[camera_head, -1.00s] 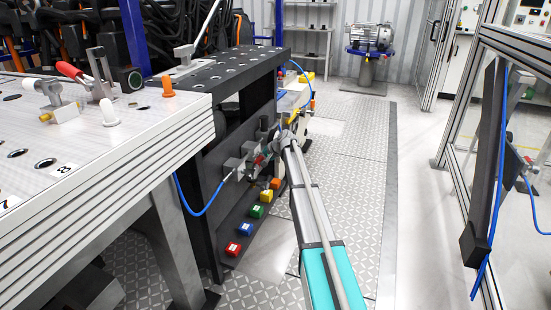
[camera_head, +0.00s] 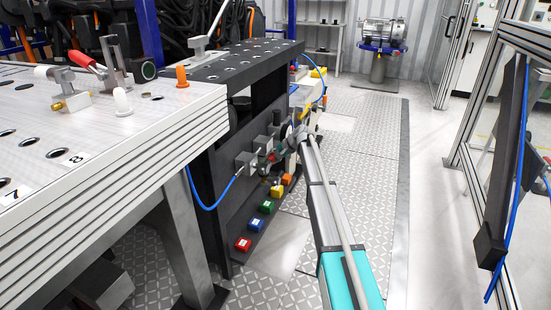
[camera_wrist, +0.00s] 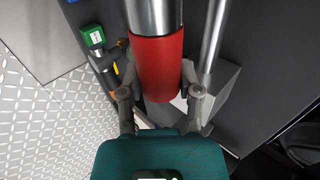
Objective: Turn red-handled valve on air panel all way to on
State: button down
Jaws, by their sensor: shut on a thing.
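The air panel (camera_head: 232,205) is the dark upright face under the black perforated bench top. Grey valve blocks (camera_head: 246,163) sit on it. The red-sleeved handle (camera_wrist: 156,68) fills the middle of the wrist view, with bare metal above the red. My gripper (camera_wrist: 160,88) has one finger on each side of the red sleeve and is shut on it. In the head view my gripper (camera_head: 297,139) is at the panel's valves, at the end of my arm. The handle is mostly hidden there, so its exact turn angle cannot be told.
Coloured boxes, red (camera_head: 243,244), blue (camera_head: 254,225) and others, line the panel's foot. A blue hose (camera_head: 205,207) loops from a valve block. A white table (camera_head: 110,150) stands left. The patterned floor to the right is clear up to a framed enclosure (camera_head: 505,150).

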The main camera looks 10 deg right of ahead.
jog(key=shift+s+d+f, duration=0.1)
jog(key=shift+s+d, duration=0.05)
jog(key=shift+c, duration=1.3)
grip_release()
jog(key=r+p, duration=0.1)
jog(key=s+r+h+p, duration=0.1)
jog(key=shift+n+p, duration=0.3)
jog(key=shift+p, duration=0.05)
jog(key=s+d+f+n+g+h+b, duration=0.1)
jog(key=s+f+n+g+h, duration=0.2)
jog(key=s, duration=2.1)
jog(key=s+d+f+n+g+h+b, duration=0.1)
jog(key=s+f+n+g+h+b, duration=0.2)
jog(key=s, duration=2.1)
notch_tip(320, 180, up, 36)
jog(key=w+t+p, duration=0.1)
jog(key=p, duration=3.7)
jog(key=shift+a+h, duration=0.15)
jog(key=shift+h, duration=0.25)
